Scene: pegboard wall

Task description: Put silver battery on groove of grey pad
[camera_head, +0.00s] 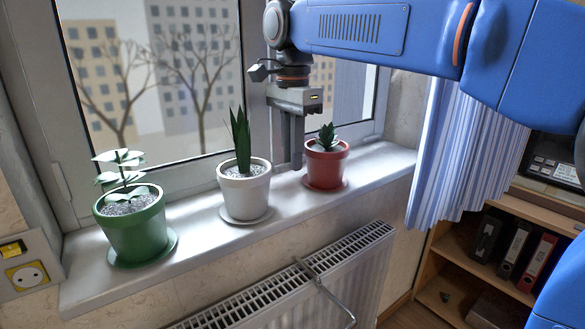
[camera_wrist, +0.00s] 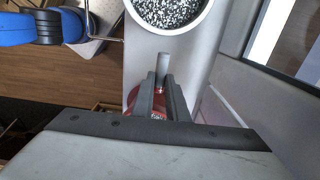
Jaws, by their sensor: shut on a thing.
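My gripper (camera_head: 291,163) points down over the window sill, between the white pot and the red pot. In the wrist view its fingers (camera_wrist: 162,86) are shut on a slim silver cylinder, which looks like the silver battery (camera_wrist: 162,66). The battery sticks out past the fingertips. I cannot make out the battery in the head view, and whether it touches the sill is unclear. I cannot make out a grey pad with a groove in either view.
The white pot (camera_head: 245,192) stands left of my gripper and the red pot (camera_head: 327,168) close on its right. A green pot (camera_head: 136,238) stands farther left on the sill (camera_head: 190,244). The window is behind, a radiator (camera_head: 330,262) below. A shelf with binders (camera_head: 514,248) stands right.

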